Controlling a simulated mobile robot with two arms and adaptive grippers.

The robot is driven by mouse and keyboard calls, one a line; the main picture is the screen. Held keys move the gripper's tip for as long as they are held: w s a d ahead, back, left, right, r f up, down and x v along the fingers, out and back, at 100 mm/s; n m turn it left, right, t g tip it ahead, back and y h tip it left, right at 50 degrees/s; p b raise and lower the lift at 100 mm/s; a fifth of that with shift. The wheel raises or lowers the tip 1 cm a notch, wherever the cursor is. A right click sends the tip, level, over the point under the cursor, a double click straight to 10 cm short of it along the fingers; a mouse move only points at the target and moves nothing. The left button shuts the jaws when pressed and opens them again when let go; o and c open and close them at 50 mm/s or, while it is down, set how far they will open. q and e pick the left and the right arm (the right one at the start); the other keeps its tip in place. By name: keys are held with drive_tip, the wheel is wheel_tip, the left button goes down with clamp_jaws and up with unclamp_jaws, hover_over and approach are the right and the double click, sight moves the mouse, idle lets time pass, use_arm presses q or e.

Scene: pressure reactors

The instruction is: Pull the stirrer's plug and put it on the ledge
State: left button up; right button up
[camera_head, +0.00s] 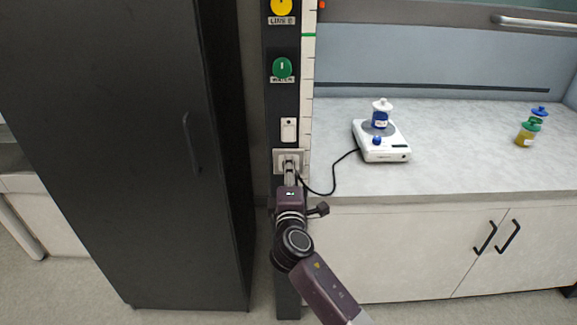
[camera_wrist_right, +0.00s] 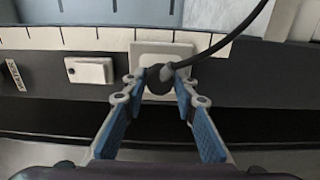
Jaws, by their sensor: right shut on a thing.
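The stirrer (camera_head: 383,140) is a white hotplate unit on the bench, with a blue-labelled bottle (camera_head: 381,114) on its plate. Its black cord (camera_head: 335,184) runs left to the wall socket (camera_head: 280,157) on the dark post. In the right wrist view the black plug (camera_wrist_right: 158,79) sits at the white socket plate (camera_wrist_right: 161,52), with the cord leading up right. My right gripper (camera_head: 290,168) is at the socket; its blue-padded fingers (camera_wrist_right: 160,84) are shut on the plug. Whether the pins are in the socket is hidden. My left gripper is not in view. The ledge cannot be told for certain.
A white switch (camera_head: 288,130) and green knob (camera_head: 282,68) are above the socket on the post. A dark cabinet (camera_head: 130,150) stands close on the left. Small bottles (camera_head: 527,133) stand at the bench's right. The bench front (camera_head: 450,194) is clear.

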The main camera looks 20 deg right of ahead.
clamp_jaws()
drive_tip(key=shift+s+f, duration=0.1)
drive_tip(key=shift+s, duration=0.05)
drive_tip(key=shift+p+v, duration=0.5)
drive_tip(key=shift+v, duration=2.4)
drive_tip(key=s+n+y, duration=0.3)
drive_tip(key=s+y, duration=0.2)
drive_tip(key=s, duration=2.2)
drive_tip(key=shift+t, duration=0.3)
